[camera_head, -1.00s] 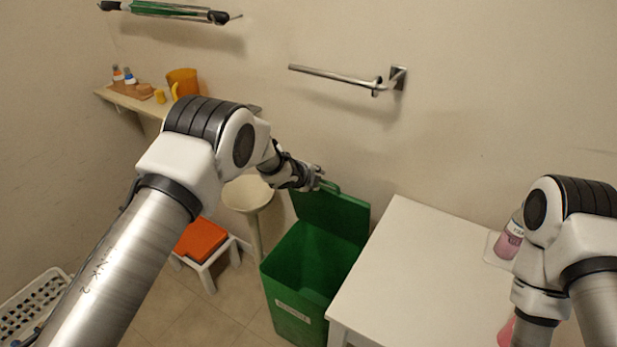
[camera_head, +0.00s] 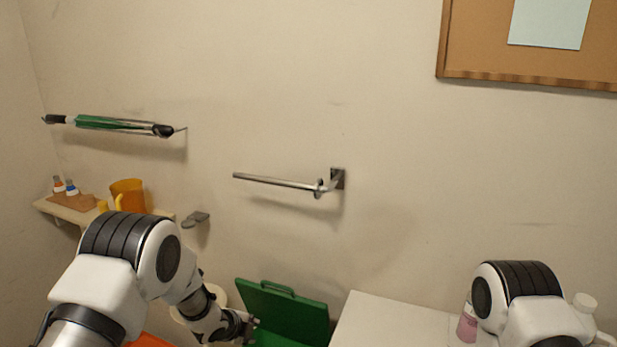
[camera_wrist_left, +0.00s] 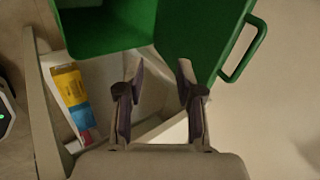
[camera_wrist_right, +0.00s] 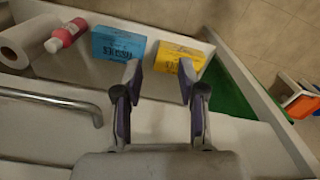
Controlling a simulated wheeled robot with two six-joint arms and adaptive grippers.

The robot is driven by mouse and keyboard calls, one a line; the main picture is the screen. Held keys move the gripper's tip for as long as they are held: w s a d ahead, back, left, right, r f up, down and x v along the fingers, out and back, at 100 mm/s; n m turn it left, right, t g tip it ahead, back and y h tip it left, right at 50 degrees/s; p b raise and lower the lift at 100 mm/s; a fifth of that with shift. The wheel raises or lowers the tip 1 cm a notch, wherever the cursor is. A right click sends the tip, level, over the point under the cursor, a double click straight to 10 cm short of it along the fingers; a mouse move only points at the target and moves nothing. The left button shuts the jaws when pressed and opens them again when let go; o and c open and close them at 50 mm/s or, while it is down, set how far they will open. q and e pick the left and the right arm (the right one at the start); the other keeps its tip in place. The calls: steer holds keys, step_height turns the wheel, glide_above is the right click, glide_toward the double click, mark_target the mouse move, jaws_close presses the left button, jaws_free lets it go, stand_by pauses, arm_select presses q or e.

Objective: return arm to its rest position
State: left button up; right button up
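My left arm comes in from the left in the head view, with its gripper (camera_head: 248,326) beside the raised green bin lid (camera_head: 283,312). In the left wrist view the left gripper (camera_wrist_left: 160,72) is open and empty, with the lid (camera_wrist_left: 205,45) and its handle beyond the fingers. In the right wrist view the right gripper (camera_wrist_right: 160,72) is open and empty above a white drawer or tray (camera_wrist_right: 75,68). In the head view the right arm's elbow shows at lower right, but its gripper is hidden or out of frame.
The drawer holds a blue box (camera_wrist_right: 117,43), a yellow box (camera_wrist_right: 180,60), a pink bottle (camera_wrist_right: 66,34) and a paper roll (camera_wrist_right: 25,42). A white tabletop (camera_head: 375,322) stands right of the bin. A towel bar (camera_head: 275,181) and a small shelf (camera_head: 70,213) are on the wall.

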arm_select(q)
steer(key=s+a+f+n+g, duration=0.25)
steer(key=s+f, duration=0.35)
steer(key=s, duration=0.5)
steer(key=s+a+f+n+g, duration=0.2)
steer(key=s+f+n, duration=0.3)
steer(key=s, duration=0.5)
steer(key=s+a+n+g+y, duration=0.2)
steer(key=s+a+n, duration=0.2)
steer(key=s+n, duration=1)
steer(key=shift+s+r+y, duration=0.3)
steer(key=shift+s+y, duration=0.1)
steer(key=shift+s, duration=3.4)
